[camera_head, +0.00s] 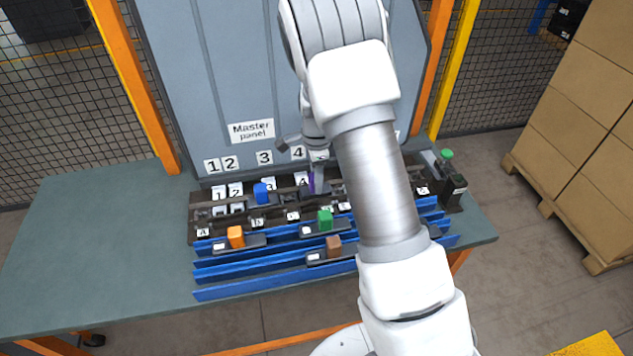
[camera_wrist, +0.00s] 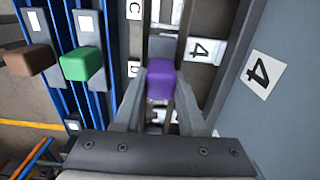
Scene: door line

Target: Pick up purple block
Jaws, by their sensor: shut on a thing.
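The purple block (camera_wrist: 160,80) sits between the two fingers of my gripper (camera_wrist: 158,100) in the wrist view. The fingers are shut on it from both sides. In the head view only a narrow strip of the purple block (camera_head: 311,180) shows, at the dark rack near the number 4 labels. My arm hides much of that area. I cannot tell whether the block is clear of its dark holder.
A blue block (camera_head: 262,193) stands left on the dark rack. Orange (camera_head: 236,237), green (camera_head: 325,220) and brown (camera_head: 334,246) blocks sit on dark holders along the blue rails (camera_head: 265,290). The grey Master panel (camera_head: 220,100) rises behind. The table's left side (camera_head: 90,250) is clear.

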